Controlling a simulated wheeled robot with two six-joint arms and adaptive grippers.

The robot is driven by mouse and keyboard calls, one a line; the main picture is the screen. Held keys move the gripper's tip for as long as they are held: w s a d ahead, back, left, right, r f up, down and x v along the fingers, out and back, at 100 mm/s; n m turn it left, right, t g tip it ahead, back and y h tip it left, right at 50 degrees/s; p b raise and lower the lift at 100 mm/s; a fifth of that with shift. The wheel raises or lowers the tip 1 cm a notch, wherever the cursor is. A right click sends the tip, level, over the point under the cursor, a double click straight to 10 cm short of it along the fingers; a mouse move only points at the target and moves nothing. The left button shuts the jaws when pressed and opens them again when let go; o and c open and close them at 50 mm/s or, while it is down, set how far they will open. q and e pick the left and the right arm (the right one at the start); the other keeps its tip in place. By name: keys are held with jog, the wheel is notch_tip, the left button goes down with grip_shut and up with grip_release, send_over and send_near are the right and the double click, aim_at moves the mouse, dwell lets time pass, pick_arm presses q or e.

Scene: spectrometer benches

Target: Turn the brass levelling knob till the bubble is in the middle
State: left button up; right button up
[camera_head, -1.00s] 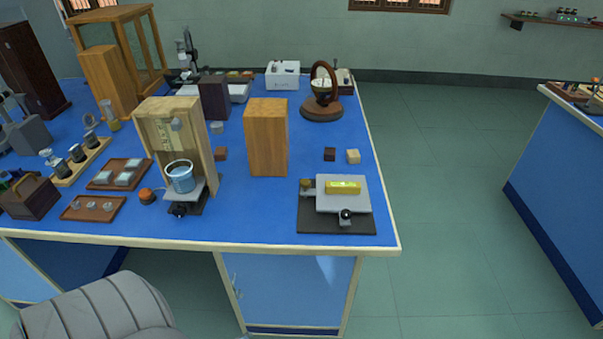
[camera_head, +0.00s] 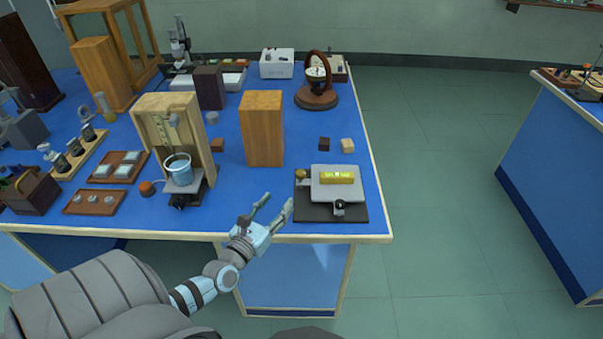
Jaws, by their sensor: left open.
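The levelling stage, a pale grey plate (camera_head: 322,192) on a dark base (camera_head: 304,213), lies near the bench's front right corner. A yellow spirit level (camera_head: 337,178) with a green vial lies on the plate; its bubble is too small to place surely. The brass knob (camera_head: 301,174) shows at the plate's left edge. A black knob (camera_head: 339,207) stands at its front edge. My left gripper (camera_head: 278,201) is open and empty, left of the stage at the bench's front edge, fingers pointing up and right, apart from the brass knob. My right gripper is out of view.
A tall wooden block (camera_head: 262,130) stands behind and left of the stage. A wooden stand with a blue beaker (camera_head: 179,170) is left of my gripper. Small dark (camera_head: 324,144) and pale (camera_head: 347,146) cubes lie behind the stage.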

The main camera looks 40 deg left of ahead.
aim_at(301, 172)
pick_arm(q)
jog(key=w+b, duration=0.1)
jog(key=w, duration=0.3)
jog(key=w+a+b, duration=0.1)
jog(key=w, duration=0.3)
jog(key=w+a+b, duration=0.1)
jog(key=w+b, duration=0.1)
jog(key=w, duration=0.2)
jog(key=shift+w+f, duration=0.3)
jog(key=shift+w, duration=0.05)
jog(key=shift+w+a+r, duration=0.15)
jog(key=shift+w+r, duration=0.05)
jog(key=shift+w, duration=0.45)
grip_shut()
jog(key=r+y+p, duration=0.1)
jog(key=p, duration=0.2)
jog(key=shift+n, duration=0.4)
jog(key=shift+f+g+y+p, duration=0.25)
jog(key=shift+g+y+p, duration=0.05)
jog(key=shift+y, duration=0.2)
jog(key=shift+f, duration=0.2)
grip_release()
